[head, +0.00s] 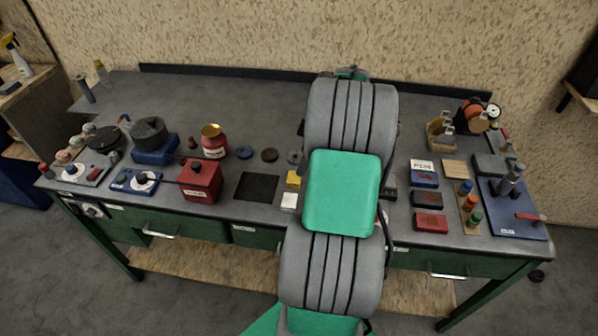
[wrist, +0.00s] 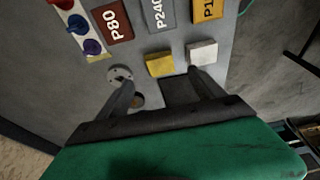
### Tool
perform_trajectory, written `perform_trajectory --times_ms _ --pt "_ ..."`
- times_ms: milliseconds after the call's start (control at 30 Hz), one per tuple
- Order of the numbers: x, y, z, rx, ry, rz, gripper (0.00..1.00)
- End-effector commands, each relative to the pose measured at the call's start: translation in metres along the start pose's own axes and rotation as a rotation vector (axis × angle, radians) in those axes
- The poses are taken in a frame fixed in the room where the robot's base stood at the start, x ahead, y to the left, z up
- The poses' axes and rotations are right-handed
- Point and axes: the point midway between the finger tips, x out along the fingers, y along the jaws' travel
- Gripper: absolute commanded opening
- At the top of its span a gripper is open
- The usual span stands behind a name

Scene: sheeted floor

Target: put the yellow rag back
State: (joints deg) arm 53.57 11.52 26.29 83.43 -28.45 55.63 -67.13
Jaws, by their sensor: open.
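A small yellow block-like square, which seems to be the folded yellow rag (head: 293,179), lies on the workbench just left of my arm in the head view. In the wrist view the yellow rag (wrist: 159,64) lies just beyond the fingertips, between them. My gripper (wrist: 162,78) is open with nothing held, its fingers pointing at the bench. A white square (wrist: 202,52) lies right beside the rag, near the right fingertip. A dark square patch (wrist: 182,91) shows between the fingers. In the head view my arm hides the gripper and part of the bench.
Labelled squares, including P80 (wrist: 113,22) and P240 (wrist: 160,14), lie beyond the rag. A grey disc (wrist: 120,74) is by the left finger. A red box (head: 200,181) and a dark mat (head: 256,187) are left of the rag. The bench's back middle-left is clear.

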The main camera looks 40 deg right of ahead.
Motion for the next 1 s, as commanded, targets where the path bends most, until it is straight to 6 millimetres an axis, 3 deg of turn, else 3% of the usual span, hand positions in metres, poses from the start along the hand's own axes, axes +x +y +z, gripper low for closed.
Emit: perform_trajectory --times_ms 100,300,367,433,467,567,600,700,833,900,1000 --pt "-0.022 0.001 0.001 0.000 0.000 0.001 0.77" --pt "-0.036 -0.001 -0.001 0.000 -0.001 0.000 0.77" --pt "-0.039 -0.005 -0.011 0.008 -0.004 0.004 0.77" --pt "-0.044 -0.020 -0.038 0.036 -0.014 0.015 0.77" --pt "-0.048 -0.031 -0.056 0.058 -0.020 0.024 0.77" --pt "-0.061 -0.091 -0.120 0.166 -0.033 0.067 0.77" --pt "-0.065 -0.123 -0.143 0.220 -0.031 0.091 0.77" --pt "-0.071 -0.204 -0.173 0.364 -0.005 0.147 0.77" --pt "-0.068 -0.278 -0.173 0.524 0.053 0.192 0.77" --pt "-0.065 -0.297 -0.168 0.577 0.076 0.200 0.77" --pt "-0.062 -0.307 -0.164 0.614 0.089 0.205 0.77"
